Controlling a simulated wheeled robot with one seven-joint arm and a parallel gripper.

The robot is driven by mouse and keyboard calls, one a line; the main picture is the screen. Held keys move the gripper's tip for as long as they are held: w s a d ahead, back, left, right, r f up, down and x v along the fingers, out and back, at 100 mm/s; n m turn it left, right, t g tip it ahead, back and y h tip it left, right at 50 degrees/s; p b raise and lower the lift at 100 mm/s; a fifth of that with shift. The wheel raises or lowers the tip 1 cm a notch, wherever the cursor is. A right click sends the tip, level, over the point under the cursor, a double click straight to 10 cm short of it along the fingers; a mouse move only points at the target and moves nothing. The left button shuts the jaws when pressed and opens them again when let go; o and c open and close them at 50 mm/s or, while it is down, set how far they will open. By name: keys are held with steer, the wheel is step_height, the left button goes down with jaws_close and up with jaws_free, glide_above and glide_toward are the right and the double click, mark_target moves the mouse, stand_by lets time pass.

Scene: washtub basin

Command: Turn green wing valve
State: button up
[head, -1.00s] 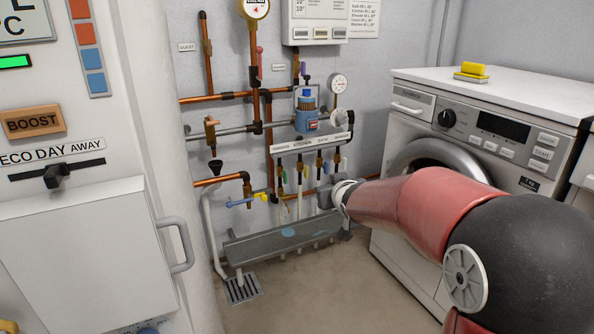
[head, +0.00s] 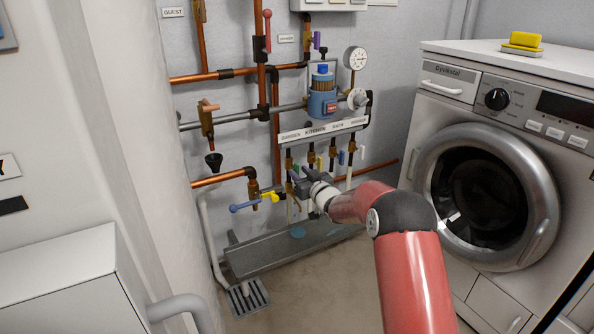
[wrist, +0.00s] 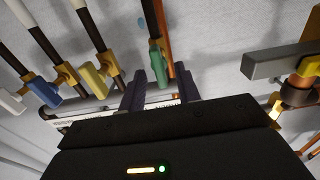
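The green wing valve (wrist: 156,62) is on the leftmost of a row of pipes under the labelled manifold. In the wrist view its small green wing shows just beyond and between my fingertips. In the head view it is a small green patch (head: 296,170) beside my gripper (head: 302,181), partly hidden by it. My gripper (wrist: 160,74) is open, with its two dark fingers apart on either side of the valve's line. I cannot tell whether either finger touches the wing.
Yellow (wrist: 94,80), blue (wrist: 44,91) and white (wrist: 11,100) wing valves stand close by in the same row. A blue-and-yellow lever valve (head: 254,201) is to the left. A grey trough (head: 270,258) lies below, and a washing machine (head: 490,150) stands at right.

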mark_target(294, 169)
steer(key=shift+x, duration=1.4)
jaws_close()
